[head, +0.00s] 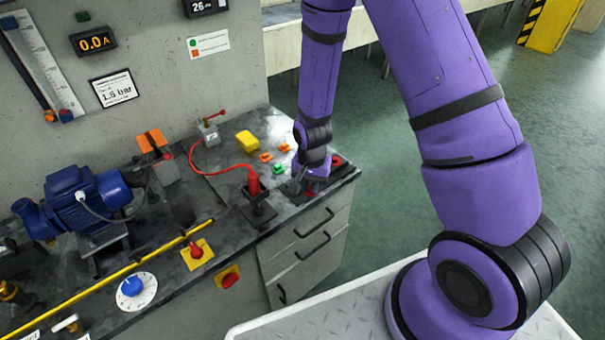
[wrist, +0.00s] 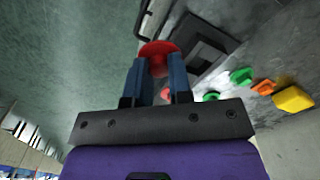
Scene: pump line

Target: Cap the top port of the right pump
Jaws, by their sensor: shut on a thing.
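My gripper (head: 308,187) is low over the right end of the bench, near its front edge. In the wrist view its two blue fingers (wrist: 157,66) are shut on a round red cap (wrist: 158,49). In the head view the held piece is mostly hidden by my gripper. A blue pump (head: 87,203) stands at the left of the bench, far from my gripper. A dark machine (head: 14,262) is cut off by the left picture edge. I cannot make out the pump's top port clearly.
A red plug (head: 254,184) with a red cable stands in a black holder left of my gripper. A yellow block (head: 247,141), orange pieces (head: 266,157) and a green piece (head: 279,168) lie behind. A yellow bar (head: 150,261) runs along the bench front. Drawers (head: 307,245) are below.

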